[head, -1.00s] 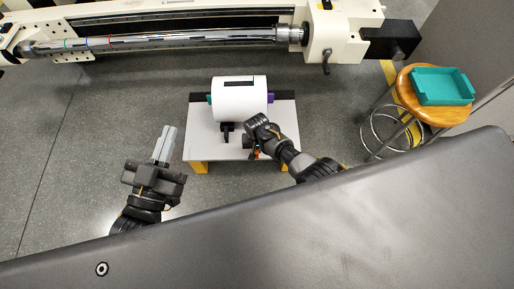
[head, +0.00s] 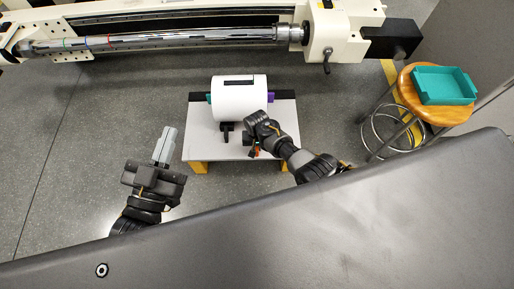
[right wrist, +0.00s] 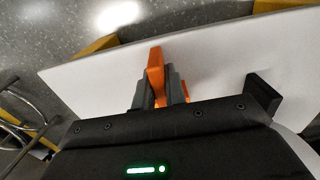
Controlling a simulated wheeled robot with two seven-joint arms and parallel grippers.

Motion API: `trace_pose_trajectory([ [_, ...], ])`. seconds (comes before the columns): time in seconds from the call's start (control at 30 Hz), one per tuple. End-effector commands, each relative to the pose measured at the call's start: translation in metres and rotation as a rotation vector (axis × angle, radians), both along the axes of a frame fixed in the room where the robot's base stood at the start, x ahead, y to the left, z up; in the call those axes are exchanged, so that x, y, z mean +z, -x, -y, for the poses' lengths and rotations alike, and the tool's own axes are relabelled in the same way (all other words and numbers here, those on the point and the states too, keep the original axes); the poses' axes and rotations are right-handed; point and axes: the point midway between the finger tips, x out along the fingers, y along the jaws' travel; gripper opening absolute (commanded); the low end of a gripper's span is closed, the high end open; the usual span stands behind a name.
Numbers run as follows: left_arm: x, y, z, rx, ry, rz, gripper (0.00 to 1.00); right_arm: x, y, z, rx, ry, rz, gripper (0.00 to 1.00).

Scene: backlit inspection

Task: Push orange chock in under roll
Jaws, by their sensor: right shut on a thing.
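The white roll (head: 240,98) lies on a low, light-topped table (head: 198,145), with a teal end at its left and a purple end at its right. My right gripper (head: 252,148) is at the roll's front right, shut on the orange chock (right wrist: 155,68). The chock stands up between the two grey fingers in the right wrist view, above the pale tabletop. In the head view only a little orange (head: 257,152) shows beside my wrist. Whether the chock touches the roll is hidden. My left gripper (head: 164,145) is shut and empty, left of the table.
A dark block (head: 227,131) stands at the roll's front, left of my right gripper; a dark block (right wrist: 263,90) also shows in the right wrist view. A long machine (head: 170,38) spans the back. A wooden stool (head: 440,108) with a teal tray (head: 445,84) stands at right.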

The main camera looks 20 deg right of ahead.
Motion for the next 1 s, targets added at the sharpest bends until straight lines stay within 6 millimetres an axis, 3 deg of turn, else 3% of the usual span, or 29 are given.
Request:
trace_pose_trajectory([
  [1.0, -0.015, 0.0, 0.0, 0.0, 0.0, 0.0, 0.0, 0.0, -0.025, 0.006, 0.001, 0.0, 0.0, 0.0],
])
